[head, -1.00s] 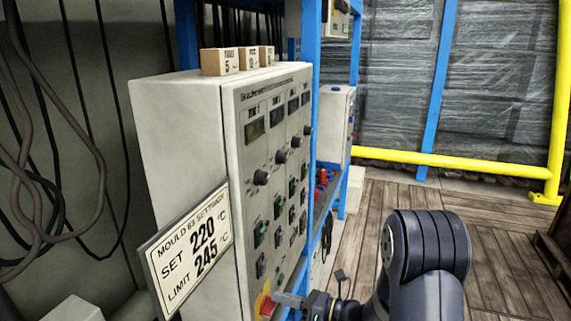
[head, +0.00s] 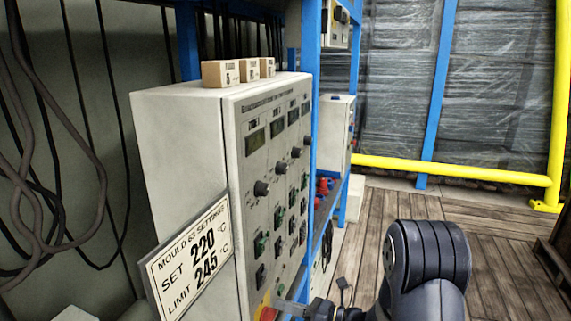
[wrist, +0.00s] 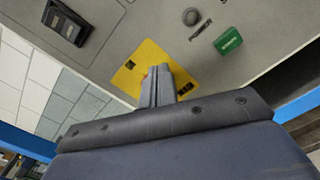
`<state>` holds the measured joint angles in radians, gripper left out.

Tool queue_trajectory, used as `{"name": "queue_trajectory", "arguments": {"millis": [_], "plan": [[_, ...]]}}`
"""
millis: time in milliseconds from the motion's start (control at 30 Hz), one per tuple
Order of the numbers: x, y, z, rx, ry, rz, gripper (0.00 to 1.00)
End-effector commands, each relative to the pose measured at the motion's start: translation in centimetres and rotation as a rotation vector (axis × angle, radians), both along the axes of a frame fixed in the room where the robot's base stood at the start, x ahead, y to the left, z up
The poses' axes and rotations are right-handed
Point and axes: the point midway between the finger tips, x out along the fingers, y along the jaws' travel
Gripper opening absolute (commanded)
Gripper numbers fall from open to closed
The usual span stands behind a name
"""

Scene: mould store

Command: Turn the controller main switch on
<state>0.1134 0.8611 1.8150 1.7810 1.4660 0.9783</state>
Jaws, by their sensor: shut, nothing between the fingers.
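The controller (head: 180,125) is a pale cabinet with a panel of displays, knobs and green and black switches. Its main switch is a red handle (head: 268,313) on a yellow plate (head: 261,302), low on the panel and partly cut off by the bottom edge of the head view. In the wrist view the yellow plate (wrist: 128,80) lies straight ahead. My gripper (wrist: 158,72) is shut and empty, its fingertips over the plate and hiding most of the red handle. I cannot tell whether they touch it or which way the handle points. My gripper also shows in the head view (head: 284,306).
Small boxes (head: 220,73) stand on top. A blue rack post (head: 313,130) rises beside the panel. A yellow rail (head: 450,168) crosses behind; the wooden floor at right is clear.

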Motion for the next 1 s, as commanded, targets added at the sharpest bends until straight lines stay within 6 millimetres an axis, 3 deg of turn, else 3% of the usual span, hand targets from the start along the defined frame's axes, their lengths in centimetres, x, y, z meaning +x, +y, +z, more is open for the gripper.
{"name": "queue_trajectory", "arguments": {"millis": [467, 867, 1000], "plan": [[-1.8, -5.0, 0.0, 0.000, 0.001, -0.002, 0.00], [-2.0, -5.4, 0.0, 0.002, 0.007, 0.000, 0.00], [-2.5, -5.7, -0.1, 0.030, 0.087, -0.001, 0.00]]}}
